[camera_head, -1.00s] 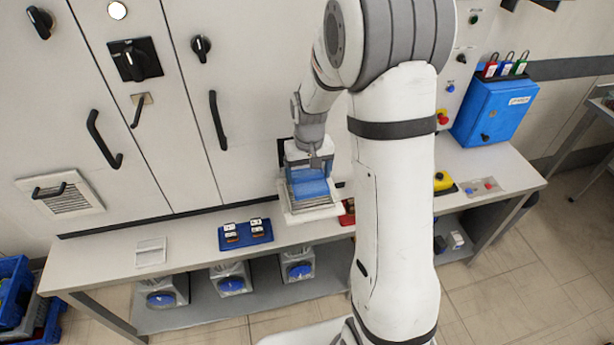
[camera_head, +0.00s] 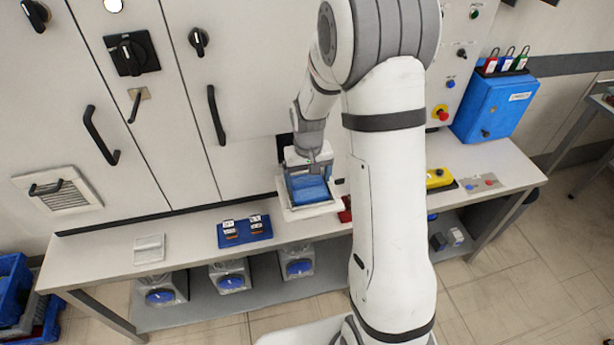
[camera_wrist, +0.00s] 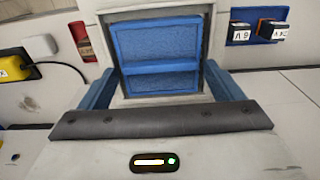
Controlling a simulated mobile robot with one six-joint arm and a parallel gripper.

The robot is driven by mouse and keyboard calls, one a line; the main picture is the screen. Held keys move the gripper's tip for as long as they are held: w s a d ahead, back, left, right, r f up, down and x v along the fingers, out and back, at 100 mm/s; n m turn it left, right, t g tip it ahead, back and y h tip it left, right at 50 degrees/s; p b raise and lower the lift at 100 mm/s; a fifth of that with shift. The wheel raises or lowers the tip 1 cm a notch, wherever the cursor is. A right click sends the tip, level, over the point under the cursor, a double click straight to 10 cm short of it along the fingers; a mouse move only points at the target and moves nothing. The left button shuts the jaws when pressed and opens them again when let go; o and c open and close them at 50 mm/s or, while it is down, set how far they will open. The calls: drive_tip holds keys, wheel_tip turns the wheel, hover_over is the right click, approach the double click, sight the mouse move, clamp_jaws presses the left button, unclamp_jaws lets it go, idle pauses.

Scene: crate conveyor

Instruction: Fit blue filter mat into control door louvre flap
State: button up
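The blue filter mat (camera_wrist: 157,45) shows in the wrist view as a blue panel with a lighter bar across it, inside a pale frame. In the head view the mat (camera_head: 308,189) lies within the white louvre flap (camera_head: 299,214), which is swung out below a dark opening in the cabinet front. My gripper (camera_head: 307,172) is right over the mat. In the wrist view its two blue fingers (camera_wrist: 160,80) stand on either side of the mat, close to its side edges. I cannot tell whether they press on it or stand slightly apart.
A blue tray (camera_head: 244,233) with small labelled blocks and a pale slatted piece (camera_head: 149,249) lie on the bench left of the flap. A red item (camera_head: 346,210) is close to its right. A yellow box (camera_head: 440,178) is farther right. A closed vent (camera_head: 57,190) is at the left.

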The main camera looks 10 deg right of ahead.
sight(308, 184)
drive_tip(key=shift+o, duration=1.3)
drive_tip(key=shift+r, duration=0.15)
drive_tip(key=shift+r+p, duration=0.3)
drive_tip(key=shift+p, duration=0.1)
wheel_tip(308, 184, up, 12)
drive_tip(key=s+r+t, duration=0.1)
drive_tip(key=s+r, duration=0.2)
drive_tip(key=s, duration=0.7)
drive_tip(key=s+r+t, duration=0.1)
drive_tip(key=s+r, duration=0.2)
drive_tip(key=s, duration=0.8)
drive_tip(key=shift+s+r+t+b, duration=0.25)
drive_tip(key=shift+s+t+b, duration=0.05)
drive_tip(key=shift+t+b, duration=0.15)
drive_tip(key=shift+c, duration=0.2)
